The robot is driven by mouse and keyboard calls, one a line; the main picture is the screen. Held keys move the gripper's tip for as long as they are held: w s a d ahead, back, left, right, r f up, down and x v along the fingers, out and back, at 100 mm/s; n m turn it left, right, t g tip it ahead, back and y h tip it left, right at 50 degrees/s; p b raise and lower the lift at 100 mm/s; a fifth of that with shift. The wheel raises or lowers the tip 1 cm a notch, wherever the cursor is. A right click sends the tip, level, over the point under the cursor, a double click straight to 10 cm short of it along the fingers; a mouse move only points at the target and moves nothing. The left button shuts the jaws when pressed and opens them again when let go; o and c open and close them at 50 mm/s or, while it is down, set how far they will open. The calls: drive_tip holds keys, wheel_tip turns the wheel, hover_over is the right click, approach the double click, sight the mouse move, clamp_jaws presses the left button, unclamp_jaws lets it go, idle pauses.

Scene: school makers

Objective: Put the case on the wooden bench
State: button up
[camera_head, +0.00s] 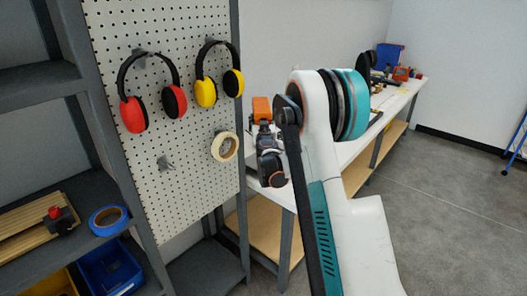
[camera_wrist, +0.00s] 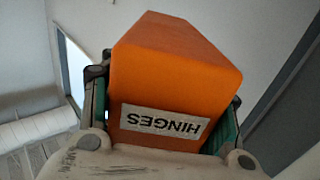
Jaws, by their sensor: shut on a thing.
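The case is an orange box with a white label reading HINGES, upside down in the wrist view (camera_wrist: 175,75). My gripper (camera_wrist: 166,92) is shut on it, with one green-padded finger on each side. In the head view the case (camera_head: 262,108) shows small and partly hidden above my gripper (camera_head: 263,124), held up in front of the near end of a long bench. This bench (camera_head: 345,153) has a pale top and a wood-coloured lower shelf. My arm hides part of its top.
A blue bin (camera_head: 390,54) and red-orange tools (camera_head: 403,74) stand on the bench's far end. A pegboard (camera_head: 205,160) with ear defenders (camera_head: 172,95) and a tape roll (camera_head: 224,146) is left of my gripper. Grey shelving (camera_head: 45,85) stands further left. Open floor (camera_head: 450,200) lies right.

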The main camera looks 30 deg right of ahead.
drive_tip(key=shift+w+d+f+b, duration=0.15)
drive_tip(key=shift+f+b, duration=1.05)
drive_tip(key=shift+f, duration=2.1)
drive_tip(key=shift+w+a+f+b, duration=0.1)
drive_tip(key=shift+f+b, duration=1.1)
drive_tip(key=shift+f, duration=2.15)
drive_tip(key=shift+w+d+f+b, duration=0.15)
drive_tip(key=shift+f+b, duration=1.05)
drive_tip(key=shift+f, duration=2.1)
drive_tip(key=shift+r, duration=0.1)
drive_tip(key=o, duration=1.4)
